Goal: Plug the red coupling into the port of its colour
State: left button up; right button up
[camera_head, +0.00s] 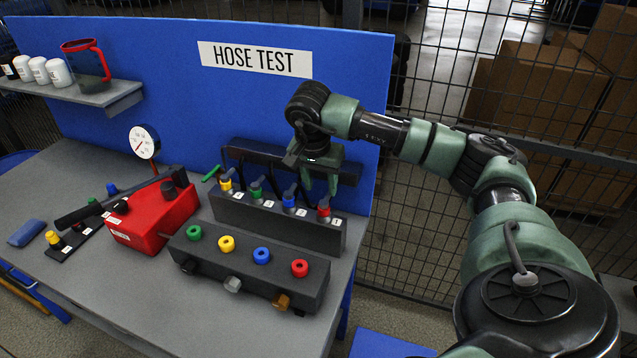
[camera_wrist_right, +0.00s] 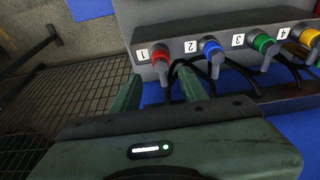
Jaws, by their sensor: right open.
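The red coupling (camera_head: 323,208) sits at the right end of the back rack (camera_head: 275,222), beside yellow, green and blue couplings. The red port (camera_head: 299,268) is a ring at the right end of the front block (camera_head: 245,275) and looks empty. My right gripper (camera_head: 322,188) is open above and behind the red coupling. In the right wrist view, the red coupling (camera_wrist_right: 160,58) shows by label 1, just beyond and roughly between the open fingertips (camera_wrist_right: 157,76); I cannot tell whether they touch it. My left gripper is not in view.
Green (camera_head: 194,232), yellow (camera_head: 226,243) and blue (camera_head: 262,255) ports share the front block. Black hoses run behind the rack. A red pump (camera_head: 150,215) with a gauge (camera_head: 144,142) stands left.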

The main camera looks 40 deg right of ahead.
aim_at(323, 204)
jog(key=b+x, duration=0.6)
jog(key=x, duration=0.3)
jog(key=shift+f, duration=0.35)
grip_shut()
